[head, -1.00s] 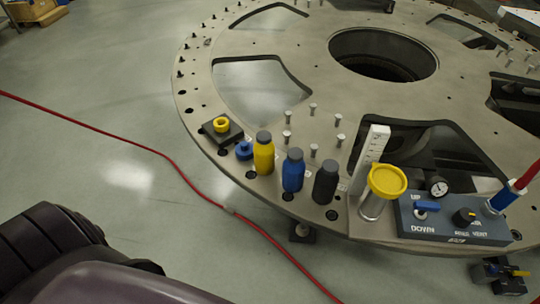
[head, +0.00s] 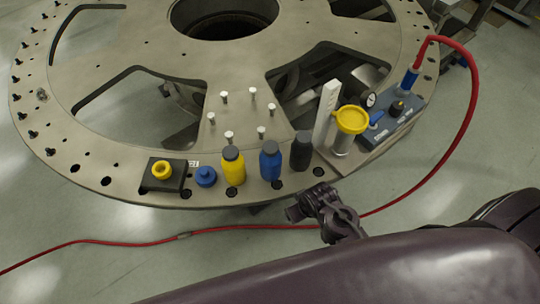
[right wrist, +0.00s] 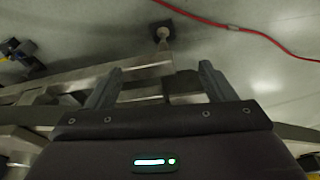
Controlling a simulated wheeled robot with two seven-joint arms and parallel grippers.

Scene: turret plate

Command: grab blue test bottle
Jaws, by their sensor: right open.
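The blue test bottle (head: 270,162) stands upright with a dark grey cap near the front edge of the turret plate (head: 120,178) in the head view. A yellow bottle (head: 233,168) stands close on its left and a black bottle (head: 301,153) close on its right. My right gripper (right wrist: 160,72) is open and empty in the right wrist view. No bottle shows between its fingers. Dark parts of my arm show just in front of the plate in the head view. My left gripper is not in view.
A yellow-topped cylinder (head: 346,138) and a control box (head: 395,117) stand to the right of the bottles. A blue knob-like piece (head: 206,177) and a black block with a yellow ring (head: 162,172) are to the left. A red hose (head: 225,228) runs along the floor.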

